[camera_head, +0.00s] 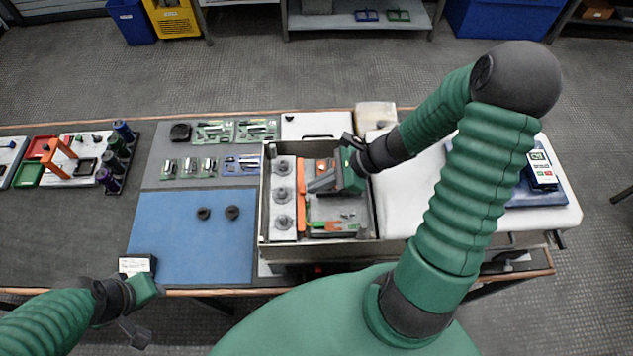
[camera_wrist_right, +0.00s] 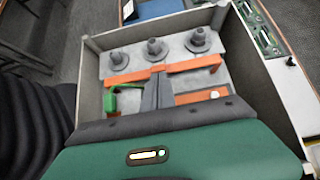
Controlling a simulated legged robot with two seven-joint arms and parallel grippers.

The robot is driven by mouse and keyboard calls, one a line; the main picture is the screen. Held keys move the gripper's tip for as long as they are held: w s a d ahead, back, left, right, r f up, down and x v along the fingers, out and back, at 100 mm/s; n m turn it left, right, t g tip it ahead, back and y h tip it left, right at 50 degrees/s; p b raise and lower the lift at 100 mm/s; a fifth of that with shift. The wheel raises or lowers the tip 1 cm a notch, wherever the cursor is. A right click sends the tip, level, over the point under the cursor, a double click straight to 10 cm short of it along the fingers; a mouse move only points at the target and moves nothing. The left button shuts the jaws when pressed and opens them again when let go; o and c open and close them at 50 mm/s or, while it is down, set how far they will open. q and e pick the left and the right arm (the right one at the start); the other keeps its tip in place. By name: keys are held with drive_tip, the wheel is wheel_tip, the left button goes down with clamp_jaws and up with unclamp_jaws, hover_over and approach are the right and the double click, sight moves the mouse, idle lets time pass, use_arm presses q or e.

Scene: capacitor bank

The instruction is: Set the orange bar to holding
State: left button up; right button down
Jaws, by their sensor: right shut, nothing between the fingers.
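The orange bar (camera_head: 301,210) runs lengthwise inside the light box, beside a row of three grey insulators (camera_head: 282,194). In the right wrist view the orange bar (camera_wrist_right: 196,66) lies crosswise below the insulators (camera_wrist_right: 153,47). My right gripper (camera_head: 311,187) is shut and empty, with its fingertips at the middle of the bar. In the right wrist view the right gripper's fingertips (camera_wrist_right: 157,73) cover part of the bar; I cannot tell whether they touch it. My left gripper (camera_head: 137,334) is low at the left, off the table's front edge, its jaws unclear.
The box's walls (camera_head: 265,208) surround the bar closely. A green part (camera_wrist_right: 125,91) and a lower orange strip (camera_wrist_right: 190,97) lie near the fingers. Left of the box are a blue mat (camera_head: 180,235) and circuit boards (camera_head: 215,131). A white surface (camera_head: 410,195) lies right.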

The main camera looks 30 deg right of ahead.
drive_tip(key=shift+d+f, duration=0.1)
drive_tip(key=shift+d, duration=0.15)
drive_tip(key=shift+w+a, duration=0.65)
drive_tip(key=shift+a, duration=0.35)
use_arm(q)
drive_tip(key=shift+s+d+r, duration=0.1)
drive_tip(key=shift+s+d, duration=0.05)
drive_tip(key=shift+d, duration=0.3)
use_arm(e)
drive_tip(key=shift+s+a, duration=0.1)
